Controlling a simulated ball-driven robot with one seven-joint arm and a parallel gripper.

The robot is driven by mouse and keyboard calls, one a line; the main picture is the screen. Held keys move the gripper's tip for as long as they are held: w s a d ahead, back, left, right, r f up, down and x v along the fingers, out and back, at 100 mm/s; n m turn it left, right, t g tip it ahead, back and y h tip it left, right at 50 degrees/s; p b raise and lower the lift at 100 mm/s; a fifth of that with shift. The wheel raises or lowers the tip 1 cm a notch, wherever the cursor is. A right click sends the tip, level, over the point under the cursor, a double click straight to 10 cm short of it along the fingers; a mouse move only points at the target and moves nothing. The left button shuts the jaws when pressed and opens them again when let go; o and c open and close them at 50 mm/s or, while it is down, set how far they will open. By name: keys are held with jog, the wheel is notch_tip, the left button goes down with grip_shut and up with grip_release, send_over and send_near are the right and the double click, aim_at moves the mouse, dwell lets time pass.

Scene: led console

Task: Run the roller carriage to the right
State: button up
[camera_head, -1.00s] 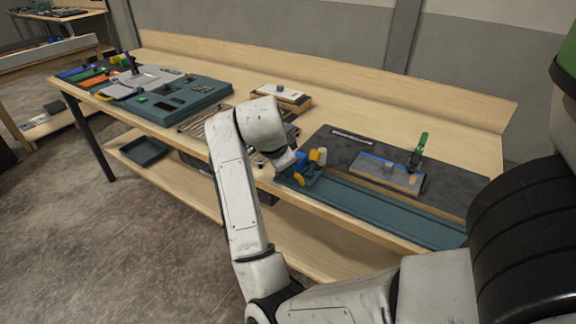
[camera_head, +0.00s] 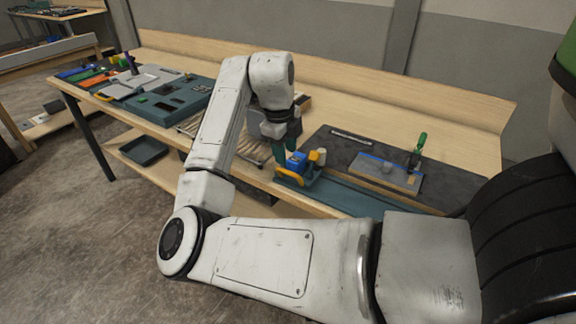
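The roller carriage (camera_head: 299,177) sits at the left end of the teal track (camera_head: 352,199) along the bench's front edge. It has a blue block, a yellow curved handle at its front left and a pale roller with a yellow part. My gripper (camera_head: 287,158) points down just behind and left of the carriage. Its dark teal fingers are close to the blue block; I cannot tell whether they touch it. The finger gap is too small to make out. My arm hides part of the track's front and right.
A dark grey mat (camera_head: 400,165) lies behind the track, with a clear-and-blue plate (camera_head: 386,174) and a green-handled clamp (camera_head: 418,150). A teal tray of parts (camera_head: 172,100) stands to the left. The track right of the carriage looks free where visible.

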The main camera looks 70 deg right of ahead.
aim_at(288, 173)
jog(key=f, duration=0.4)
jog(key=d+f, duration=0.1)
jog(key=f, duration=0.1)
jog(key=shift+s+d+f+p, duration=0.1)
jog(key=shift+s+f+p, duration=0.05)
jog(key=shift+f+p, duration=0.25)
jog(key=shift+c, duration=0.3)
grip_shut()
